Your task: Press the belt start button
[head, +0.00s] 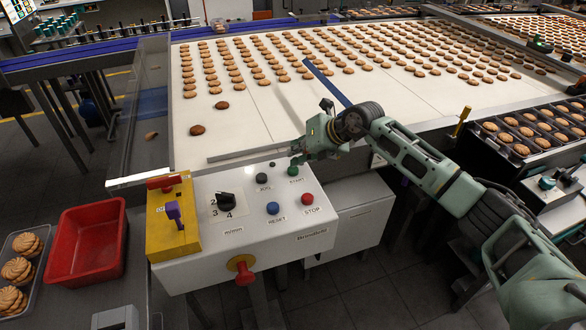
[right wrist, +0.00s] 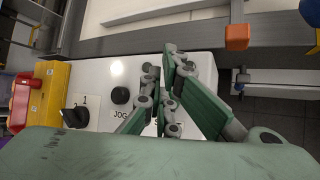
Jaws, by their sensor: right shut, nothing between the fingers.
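The belt control box (head: 240,235) has a white sloping panel with labelled buttons. The green START button (head: 292,171) is at its upper right corner. My right gripper (head: 297,159) is shut and empty, its fingertips just above and behind the START button in the head view. I cannot tell whether they touch it. In the right wrist view the shut fingers (right wrist: 172,62) cover the START button and most of its label. My left gripper is not in view.
Near START are the black JOG button (head: 262,178), blue RESET button (head: 273,208) and red STOP button (head: 307,199). The biscuit belt (head: 260,120) lies behind; a red bin (head: 60,275) stands left.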

